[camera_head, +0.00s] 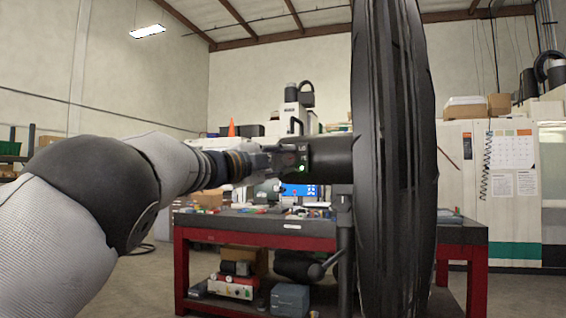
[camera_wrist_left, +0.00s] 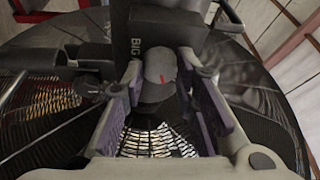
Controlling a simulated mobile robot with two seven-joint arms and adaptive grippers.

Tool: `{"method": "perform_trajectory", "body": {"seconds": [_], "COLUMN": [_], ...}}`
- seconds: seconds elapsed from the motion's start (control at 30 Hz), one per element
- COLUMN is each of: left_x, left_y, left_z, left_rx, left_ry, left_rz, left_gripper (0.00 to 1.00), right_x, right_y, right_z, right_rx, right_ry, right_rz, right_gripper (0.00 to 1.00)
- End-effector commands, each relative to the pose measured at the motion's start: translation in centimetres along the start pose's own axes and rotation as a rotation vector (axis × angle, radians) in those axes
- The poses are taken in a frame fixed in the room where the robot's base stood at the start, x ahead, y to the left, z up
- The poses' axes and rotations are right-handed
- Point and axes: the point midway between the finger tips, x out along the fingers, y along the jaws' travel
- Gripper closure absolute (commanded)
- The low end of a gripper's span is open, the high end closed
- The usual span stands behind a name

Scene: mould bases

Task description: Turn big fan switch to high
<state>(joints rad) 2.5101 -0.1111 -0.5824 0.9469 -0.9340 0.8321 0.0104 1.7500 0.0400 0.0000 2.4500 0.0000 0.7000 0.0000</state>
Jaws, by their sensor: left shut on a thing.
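The big fan (camera_head: 393,150) stands upright at the centre right, seen nearly edge-on, with its dark motor housing (camera_head: 332,158) to the left of the cage. In the left wrist view, the grey round switch knob (camera_wrist_left: 159,66) with a red pointer mark sits on the housing near the lettering "BIG". My left gripper (camera_head: 297,158) reaches the back of the housing. In the left wrist view its two fingers are on either side of the knob, shut on it. The fingers hide parts of the knob's sides, and the switch's setting labels cannot be read.
A red-framed workbench (camera_head: 258,241) with small tools and parts on top stands behind the fan. The fan's post (camera_head: 344,240) rises in front of it. A white machine cabinet (camera_head: 492,190) stands at the right. Open floor lies at the lower left.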

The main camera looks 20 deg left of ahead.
Motion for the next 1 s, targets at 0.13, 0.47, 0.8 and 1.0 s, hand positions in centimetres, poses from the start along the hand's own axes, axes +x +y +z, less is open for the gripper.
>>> {"method": "perform_trajectory", "body": {"seconds": [0.13, 0.47, 0.8, 1.0], "left_x": [0.03, 0.04, 0.03, 0.02], "left_y": [-0.05, -0.22, -0.3, -0.32], "left_z": [0.03, -0.02, -0.02, -0.02], "left_rx": [0.105, 0.26, 0.312, 0.314], "left_ry": [0.008, 0.02, 0.023, 0.023], "left_rz": [0.042, 0.104, 0.125, 0.125], "left_gripper": [1.0, 1.0, 1.0, 1.0], "right_x": [0.08, 0.22, 0.26, 0.26], "right_y": [0.0, 0.01, 0.01, 0.01], "right_z": [0.07, 0.19, 0.23, 0.23], "right_rx": [0.0, 0.0, 0.0, 0.0], "right_ry": [-0.003, -0.008, -0.01, -0.01], "right_rz": [0.0, 0.0, 0.0, 0.0], "right_gripper": [0.7, 0.7, 0.7, 0.7]}}
